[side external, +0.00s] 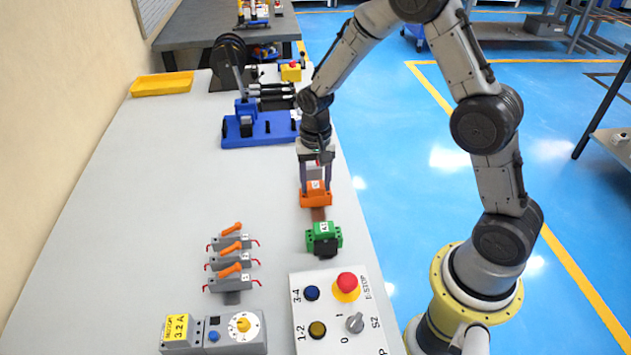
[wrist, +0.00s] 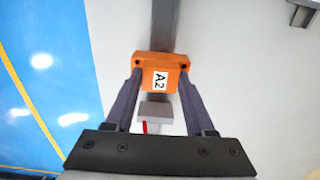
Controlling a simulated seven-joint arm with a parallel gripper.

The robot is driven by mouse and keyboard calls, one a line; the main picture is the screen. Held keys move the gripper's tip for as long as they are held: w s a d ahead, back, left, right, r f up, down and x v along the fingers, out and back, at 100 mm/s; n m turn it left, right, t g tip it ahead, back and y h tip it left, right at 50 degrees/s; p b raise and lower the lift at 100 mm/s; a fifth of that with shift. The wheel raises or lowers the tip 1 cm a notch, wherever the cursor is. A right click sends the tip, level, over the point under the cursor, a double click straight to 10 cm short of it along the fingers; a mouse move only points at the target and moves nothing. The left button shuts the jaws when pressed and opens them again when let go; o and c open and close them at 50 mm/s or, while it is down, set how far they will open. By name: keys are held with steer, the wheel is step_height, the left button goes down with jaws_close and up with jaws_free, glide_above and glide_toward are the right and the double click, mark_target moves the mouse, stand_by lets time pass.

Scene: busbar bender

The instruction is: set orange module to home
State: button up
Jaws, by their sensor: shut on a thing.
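The orange module (side external: 316,197) sits on a narrow rail near the right edge of the grey table. In the wrist view the orange module (wrist: 160,69) carries a white label reading A2. My gripper (side external: 316,186) comes down from above with its fingers on either side of the module. In the wrist view my gripper (wrist: 160,88) is shut on it, one finger at each side. A green module (side external: 324,238) stands just in front of the orange one on the same line. The rail (wrist: 162,25) shows beyond the module in the wrist view.
A control box (side external: 338,335) with an emergency stop stands at the front. Orange-handled switches (side external: 232,262) and a grey yellow-labelled unit (side external: 213,333) are front left. A blue-based device (side external: 258,133) stands behind. A yellow tray (side external: 162,84) lies far left. The table's middle left is clear.

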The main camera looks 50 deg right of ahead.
jaws_close()
steer(key=s+a, duration=0.7)
steer(key=o, duration=1.2)
jaws_free()
steer(key=shift+w+r, duration=0.1)
steer(key=shift+r, duration=0.05)
steer(key=shift+r, duration=0.35)
step_height(320, 180, up, 13)
